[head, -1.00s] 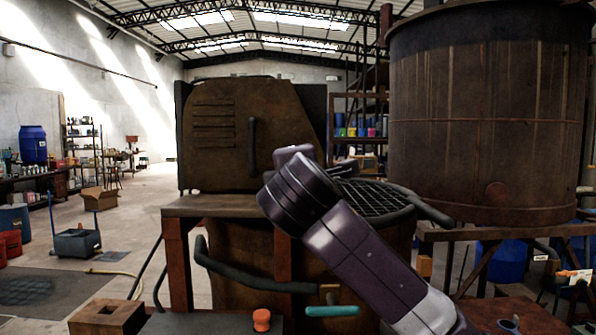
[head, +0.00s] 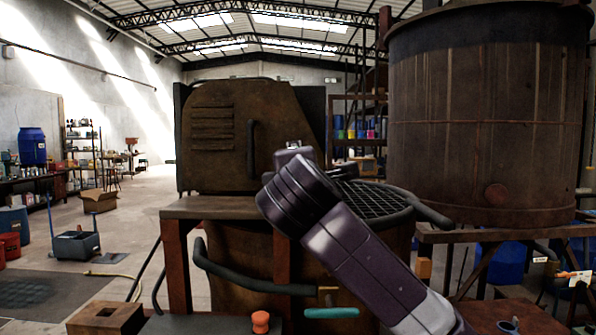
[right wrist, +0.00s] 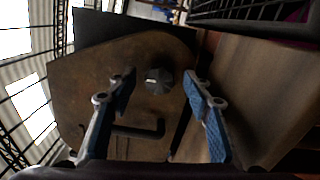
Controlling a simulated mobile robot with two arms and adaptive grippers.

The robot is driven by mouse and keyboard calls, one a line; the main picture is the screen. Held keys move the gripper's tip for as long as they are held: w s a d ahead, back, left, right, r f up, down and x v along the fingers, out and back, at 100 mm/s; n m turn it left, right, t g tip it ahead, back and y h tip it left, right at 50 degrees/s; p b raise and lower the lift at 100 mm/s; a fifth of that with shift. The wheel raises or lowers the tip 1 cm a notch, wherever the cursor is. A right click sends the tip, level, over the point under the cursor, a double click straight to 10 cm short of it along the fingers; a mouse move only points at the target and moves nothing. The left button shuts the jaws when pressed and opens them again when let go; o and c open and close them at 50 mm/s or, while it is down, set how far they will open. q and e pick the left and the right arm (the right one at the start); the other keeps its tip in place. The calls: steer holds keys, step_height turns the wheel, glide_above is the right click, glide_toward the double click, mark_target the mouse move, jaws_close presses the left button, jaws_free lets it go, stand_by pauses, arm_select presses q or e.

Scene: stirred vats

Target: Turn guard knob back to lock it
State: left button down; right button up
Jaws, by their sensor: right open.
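The guard knob (right wrist: 158,82) is a dark round knob with a short white mark, set on a rusty brown panel (right wrist: 85,85). In the right wrist view it shows between and beyond the fingertips of my right gripper (right wrist: 159,88). The two blue-padded fingers are apart, one on each side of the knob in the picture, and I see no contact. In the head view my right arm covers the gripper's fingers and the knob. The rusty panel with its dark bar handle (head: 252,148) stands behind the arm. My left gripper is not in view.
A round mesh guard (head: 375,198) lies over the vat right of my arm. A dark curved pipe (head: 240,280), a teal handle (head: 331,312) and an orange knob (head: 261,321) are below. A large rusty tank (head: 480,120) stands at right. Open floor is at left.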

steer(key=s, duration=1.2)
